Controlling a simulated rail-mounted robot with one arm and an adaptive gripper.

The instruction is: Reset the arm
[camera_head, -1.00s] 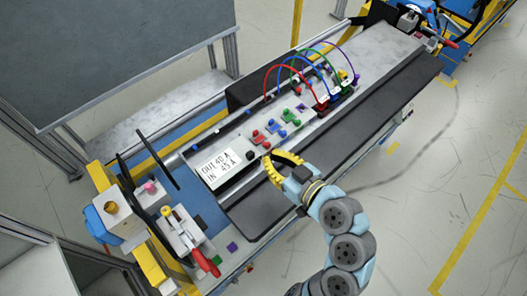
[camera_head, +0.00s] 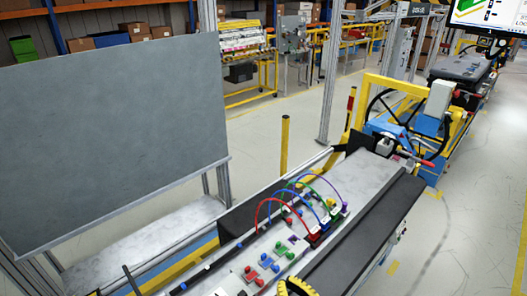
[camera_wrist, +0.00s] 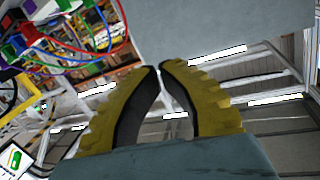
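My gripper (camera_wrist: 160,70) shows in the wrist view as two yellow ribbed fingers with dark inner pads. The fingertips meet or nearly meet, with nothing held between them. In the head view only a yellow finger part (camera_head: 297,286) shows at the bottom edge, in front of the dashboard module's panel (camera_head: 228,284). The rest of my arm is out of that view. Red, blue, green and purple cables (camera_head: 270,203) arch over the panel's far end. They also show at the upper left of the wrist view (camera_wrist: 40,40).
A large grey board (camera_head: 115,140) stands at the left. A dark strip (camera_head: 365,235) runs along the bench's right side. Another yellow-framed station (camera_head: 405,120) stands beyond the bench. Open floor (camera_head: 465,240) lies to the right.

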